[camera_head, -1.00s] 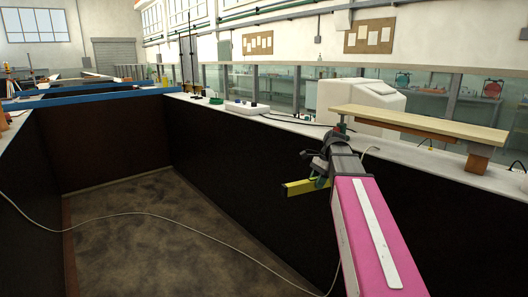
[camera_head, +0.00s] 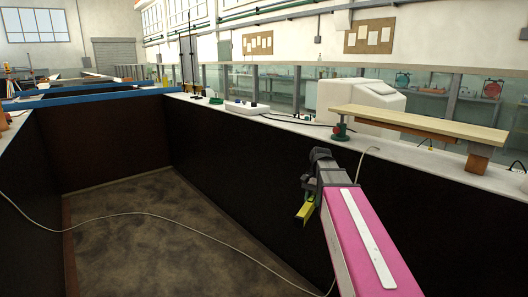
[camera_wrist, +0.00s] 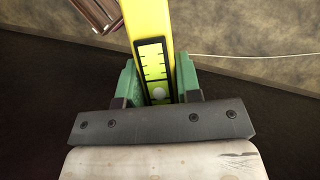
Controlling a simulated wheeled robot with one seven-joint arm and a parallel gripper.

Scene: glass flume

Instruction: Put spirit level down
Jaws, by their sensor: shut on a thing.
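The yellow spirit level (camera_head: 304,213) hangs in my gripper (camera_head: 309,199), over the inside of the dark-walled flume and clear of its floor. In the wrist view the level (camera_wrist: 152,30) runs up out of the picture between the two green fingers of my gripper (camera_wrist: 156,84). The fingers press on its two sides, near its black-framed scale window. The far end of the level is out of the wrist view. In the head view my gripper's fingers are small and partly hidden by the wrist.
The flume floor (camera_head: 150,225) is bare apart from a thin pale cable (camera_head: 180,221). A wooden plank (camera_head: 420,124) rests on supports on the right-hand ledge, beside a green and red device (camera_head: 340,130). A white power strip (camera_head: 247,108) lies farther along that ledge.

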